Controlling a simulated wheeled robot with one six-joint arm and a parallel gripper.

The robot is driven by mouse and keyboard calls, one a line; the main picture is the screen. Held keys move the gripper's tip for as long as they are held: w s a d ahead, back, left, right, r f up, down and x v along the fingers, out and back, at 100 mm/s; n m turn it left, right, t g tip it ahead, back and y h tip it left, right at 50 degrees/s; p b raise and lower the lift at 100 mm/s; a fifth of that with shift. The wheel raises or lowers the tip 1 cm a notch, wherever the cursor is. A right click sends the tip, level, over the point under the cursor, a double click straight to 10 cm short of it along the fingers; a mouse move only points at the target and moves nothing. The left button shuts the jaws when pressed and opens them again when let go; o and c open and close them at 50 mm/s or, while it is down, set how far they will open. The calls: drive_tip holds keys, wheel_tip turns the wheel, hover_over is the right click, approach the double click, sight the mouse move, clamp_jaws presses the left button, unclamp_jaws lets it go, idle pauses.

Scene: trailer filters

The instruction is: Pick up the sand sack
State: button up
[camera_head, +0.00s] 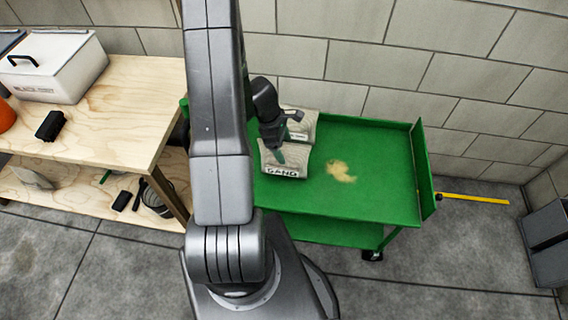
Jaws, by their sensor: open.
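A pale sack labelled SAND (297,171) lies on the left part of a green cart's top (385,195). A second pale sack (301,122) lies just behind it, its label too small to read and partly covered by my gripper. My gripper (280,158) is over the rear left part of the front sack, pointing down. It is open, but I cannot tell whether its fingers touch the sack. My arm hides the left part of the cart.
A patch of spilled sand (341,171) lies right of the front sack. The cart has a raised right edge (424,165). A wooden workbench (120,110) with a white box (55,68) stands left. A block wall is behind; a yellow strip (475,199) lies right.

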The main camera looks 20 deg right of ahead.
drive_tip(key=shift+b+x, duration=0.3)
drive_tip(key=shift+x, duration=1.05)
drive_tip(key=shift+f, duration=0.1)
drive_tip(key=shift+c, duration=0.5)
clamp_jaws()
